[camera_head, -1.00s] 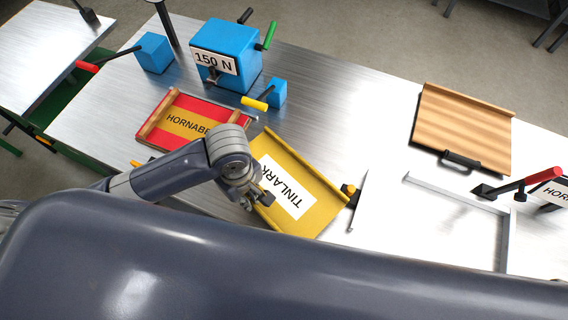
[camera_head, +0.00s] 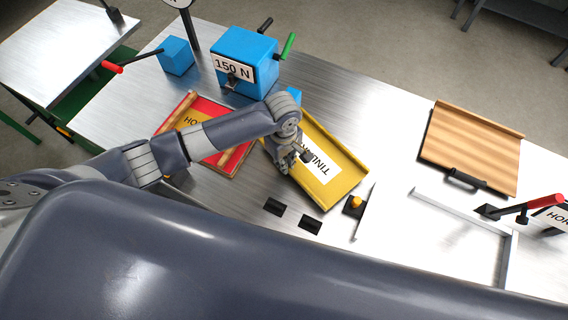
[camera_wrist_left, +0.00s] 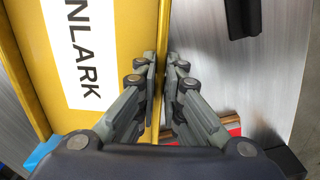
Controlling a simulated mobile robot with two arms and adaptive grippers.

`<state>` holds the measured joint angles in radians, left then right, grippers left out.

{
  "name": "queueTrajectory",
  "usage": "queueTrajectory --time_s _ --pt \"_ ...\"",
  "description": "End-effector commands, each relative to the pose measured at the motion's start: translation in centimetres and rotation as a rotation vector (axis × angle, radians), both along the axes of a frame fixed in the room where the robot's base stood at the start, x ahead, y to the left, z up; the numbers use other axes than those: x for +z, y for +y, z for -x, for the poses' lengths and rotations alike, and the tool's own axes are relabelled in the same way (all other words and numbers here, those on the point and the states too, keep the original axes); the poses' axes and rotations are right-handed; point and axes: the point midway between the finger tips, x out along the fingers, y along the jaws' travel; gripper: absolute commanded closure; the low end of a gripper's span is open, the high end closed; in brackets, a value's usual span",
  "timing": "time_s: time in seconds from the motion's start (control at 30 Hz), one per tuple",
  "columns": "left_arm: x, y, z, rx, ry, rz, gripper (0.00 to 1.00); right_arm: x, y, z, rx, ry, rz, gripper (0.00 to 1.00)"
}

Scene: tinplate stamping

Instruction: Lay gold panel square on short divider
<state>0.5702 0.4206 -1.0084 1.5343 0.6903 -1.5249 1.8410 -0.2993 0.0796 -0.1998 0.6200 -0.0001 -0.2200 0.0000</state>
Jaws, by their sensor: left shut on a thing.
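The gold panel (camera_head: 345,182) is a yellow tray-like sheet with raised edges and a white TINLARK label. It lies askew to the table in the head view. My left gripper (camera_head: 298,158) is shut on its near-left raised edge. In the left wrist view the fingers (camera_wrist_left: 161,68) pinch that edge from both sides of the gold panel (camera_wrist_left: 125,35). I cannot tell whether the panel touches the table. A short thin metal strip (camera_head: 364,213) stands just right of the panel; I cannot tell for sure that it is the short divider. My right gripper is not in view.
A red HORNABE panel (camera_head: 236,160) lies left of the gold one, partly behind my arm. A blue 150 N box (camera_head: 262,65) stands behind. A wooden board (camera_head: 475,140) and metal frame (camera_head: 450,205) are at right.

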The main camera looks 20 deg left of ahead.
Motion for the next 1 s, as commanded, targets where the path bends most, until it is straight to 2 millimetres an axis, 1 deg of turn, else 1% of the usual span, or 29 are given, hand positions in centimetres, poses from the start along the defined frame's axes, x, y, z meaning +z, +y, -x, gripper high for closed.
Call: queueTrajectory --time_s 0.03,0.1,0.2,0.57,0.6,0.67,0.7,1.0 --pt "-0.8 0.1 0.1 0.001 0.003 -0.003 1.00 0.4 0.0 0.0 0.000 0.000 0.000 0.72" --pt "-1.8 0.0 0.0 0.002 0.002 -0.001 1.00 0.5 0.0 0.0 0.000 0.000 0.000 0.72" --pt "-2.7 0.0 0.0 0.000 0.000 0.000 1.00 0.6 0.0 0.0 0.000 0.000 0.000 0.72" --pt "-3.1 0.0 0.1 0.000 0.001 0.001 1.00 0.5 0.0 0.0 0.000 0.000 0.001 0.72" --pt "-3.1 0.0 0.1 0.000 0.000 0.000 0.88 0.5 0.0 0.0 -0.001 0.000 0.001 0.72" --pt "-3.1 0.0 0.1 -0.001 0.000 0.000 0.74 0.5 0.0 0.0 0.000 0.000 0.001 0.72" --pt "-3.1 0.0 0.1 0.000 0.000 0.000 0.72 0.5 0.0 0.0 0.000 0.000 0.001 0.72" --pt "-3.0 0.0 0.0 0.000 -0.001 0.000 0.72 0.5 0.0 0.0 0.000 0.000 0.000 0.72"
